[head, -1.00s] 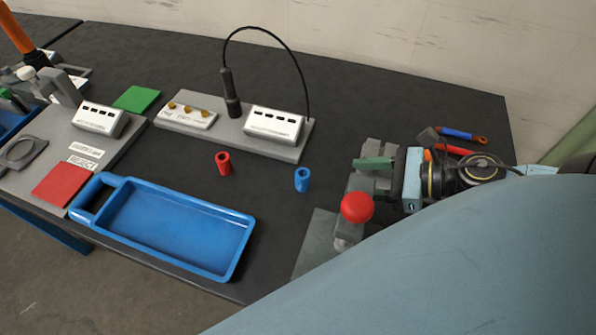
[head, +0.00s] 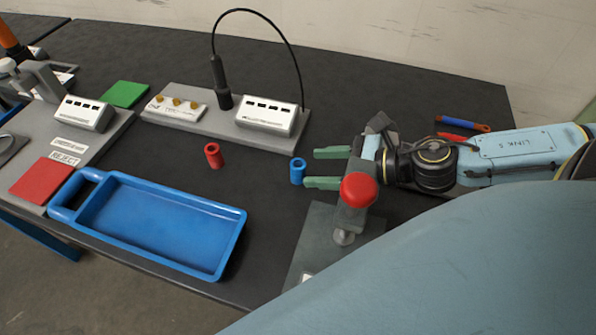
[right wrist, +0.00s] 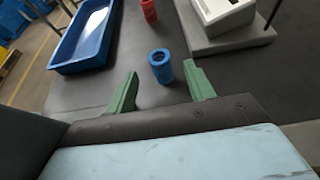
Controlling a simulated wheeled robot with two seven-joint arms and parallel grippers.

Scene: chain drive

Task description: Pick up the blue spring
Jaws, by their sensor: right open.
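The blue spring (head: 298,171) is a short blue cylinder standing upright on the dark table in the head view. My right gripper (head: 312,168) is open, its green fingers pointing left, with the spring at or just beyond the fingertips. In the right wrist view the spring (right wrist: 160,66) shows its hollow top, and it lies just ahead of the gap between the two green fingers (right wrist: 162,85). The fingers do not visibly grip it. My left gripper is not in view.
A red cylinder (head: 213,155) stands left of the spring. A blue tray (head: 228,262) lies at the front. A grey base with a white box (head: 267,115) and black cable is behind. A red knob (head: 357,190) stands close to my right gripper.

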